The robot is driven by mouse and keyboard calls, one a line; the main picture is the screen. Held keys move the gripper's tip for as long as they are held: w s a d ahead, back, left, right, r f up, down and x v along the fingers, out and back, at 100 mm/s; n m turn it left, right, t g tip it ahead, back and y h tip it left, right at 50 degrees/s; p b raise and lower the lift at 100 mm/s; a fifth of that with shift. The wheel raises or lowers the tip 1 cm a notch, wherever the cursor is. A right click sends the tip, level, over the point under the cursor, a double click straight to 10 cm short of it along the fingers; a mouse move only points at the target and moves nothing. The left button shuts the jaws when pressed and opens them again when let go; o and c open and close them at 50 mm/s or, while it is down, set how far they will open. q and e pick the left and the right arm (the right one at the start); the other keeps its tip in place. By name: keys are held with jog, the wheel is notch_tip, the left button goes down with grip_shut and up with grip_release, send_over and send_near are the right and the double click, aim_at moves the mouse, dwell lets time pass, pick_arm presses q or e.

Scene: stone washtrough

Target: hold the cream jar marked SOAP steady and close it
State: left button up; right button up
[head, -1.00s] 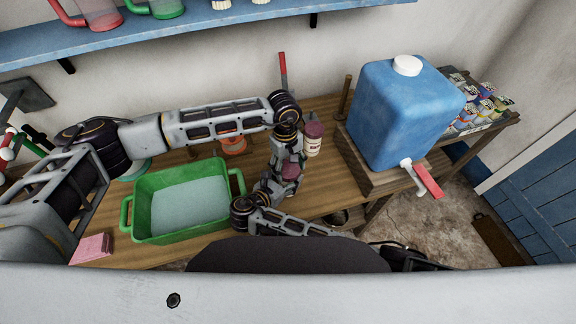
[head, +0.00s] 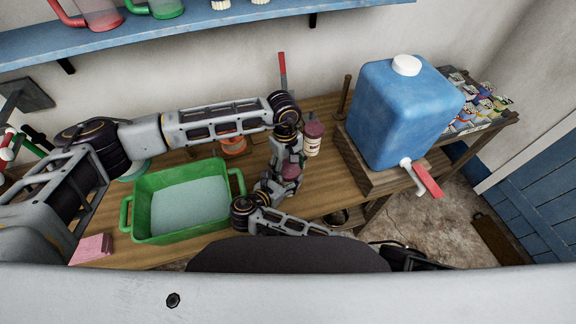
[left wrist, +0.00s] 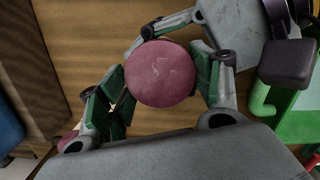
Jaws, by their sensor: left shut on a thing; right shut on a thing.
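A round purple-pink lid (left wrist: 160,73) is seen from above between gripper fingers in the left wrist view. It also shows in the head view (head: 291,172), partly covered. My left gripper (left wrist: 165,90) reaches down from above and is shut on this lid. My right gripper (head: 277,183) comes in from the front and is shut low around the jar, under the lid. The cream jar's body and SOAP mark are hidden by the grippers. Whether the lid is seated on the jar cannot be told.
A second jar with a purple lid (head: 312,141) stands close to the right of the grippers. A green basin (head: 128,214) is at left, an orange-red item (head: 233,146) behind. A blue water tank (head: 392,115) stands on a wooden block at right.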

pick_arm(q)
jog(key=shift+s+f, duration=0.25)
jog(key=shift+f, duration=0.4)
jog(key=shift+o, duration=0.9)
jog(key=shift+w+a+f, duration=0.1)
jog(key=shift+w, duration=0.05)
jog(key=shift+r+h, duration=0.4)
jog(key=shift+c, duration=0.2)
jog(key=shift+r+g, duration=0.1)
jog(key=shift+g, duration=0.2)
jog(key=shift+c, duration=0.6)
jog(key=shift+s+y, duration=0.2)
jog(key=shift+y, duration=0.1)
jog(key=shift+f+n, duration=0.3)
jog(key=shift+f, duration=0.15)
jog(key=shift+o, duration=1)
jog(key=shift+w+f+y, duration=0.15)
jog(key=shift+y, duration=0.15)
